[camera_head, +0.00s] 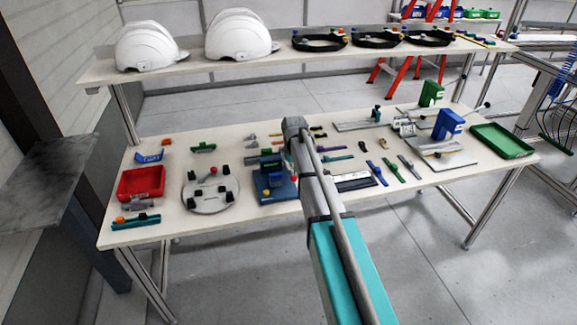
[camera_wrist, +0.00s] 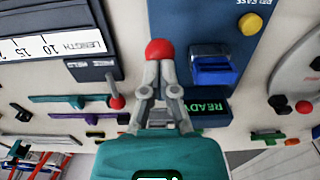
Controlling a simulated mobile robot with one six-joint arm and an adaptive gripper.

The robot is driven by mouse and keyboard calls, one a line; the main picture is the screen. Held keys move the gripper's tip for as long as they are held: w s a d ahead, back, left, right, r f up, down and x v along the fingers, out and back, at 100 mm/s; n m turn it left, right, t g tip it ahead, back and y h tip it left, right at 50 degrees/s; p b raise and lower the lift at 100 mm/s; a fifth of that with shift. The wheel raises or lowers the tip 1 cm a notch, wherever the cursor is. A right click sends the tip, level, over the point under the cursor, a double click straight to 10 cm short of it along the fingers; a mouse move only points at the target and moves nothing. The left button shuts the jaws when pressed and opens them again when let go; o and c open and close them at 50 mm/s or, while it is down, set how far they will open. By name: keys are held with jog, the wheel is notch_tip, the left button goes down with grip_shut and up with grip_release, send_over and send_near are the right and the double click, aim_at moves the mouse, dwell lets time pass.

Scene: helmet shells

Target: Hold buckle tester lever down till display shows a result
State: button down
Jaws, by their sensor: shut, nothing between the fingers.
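The buckle tester is a blue block (camera_head: 275,185) near the middle of the table, partly behind my arm. In the wrist view its blue base (camera_wrist: 210,22) carries a dark-blue buckle part (camera_wrist: 215,68), and its display (camera_wrist: 205,110) reads READY in green. The lever's red knob (camera_wrist: 159,49) is right at my fingertips; it also shows in the head view (camera_head: 295,169). My gripper (camera_wrist: 158,66) is shut and empty, its tips at the knob's edge. I cannot tell whether they touch it. The lever's shaft is hidden.
A length gauge (camera_wrist: 55,45) with a small red knob (camera_wrist: 117,102) lies beside the tester. A round fixture (camera_head: 210,192) and a red bin (camera_head: 141,183) stand left. Straps and buckles lie around. A shelf with white helmets (camera_head: 240,35) runs behind.

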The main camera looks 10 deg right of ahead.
jog(key=shift+f+b, duration=1.4)
jog(key=shift+f, duration=0.1)
jog(key=shift+r, duration=0.2)
dwell(0.4)
notch_tip(320, 180, up, 11)
jog(key=p, duration=1.1)
jog(key=shift+f, duration=0.15)
dwell(0.3)
jog(key=s+a, duration=0.3)
jog(key=s, duration=1)
jog(key=s+a, duration=0.3)
jog(key=s, duration=1)
jog(key=shift+s, duration=0.25)
dwell(1.0)
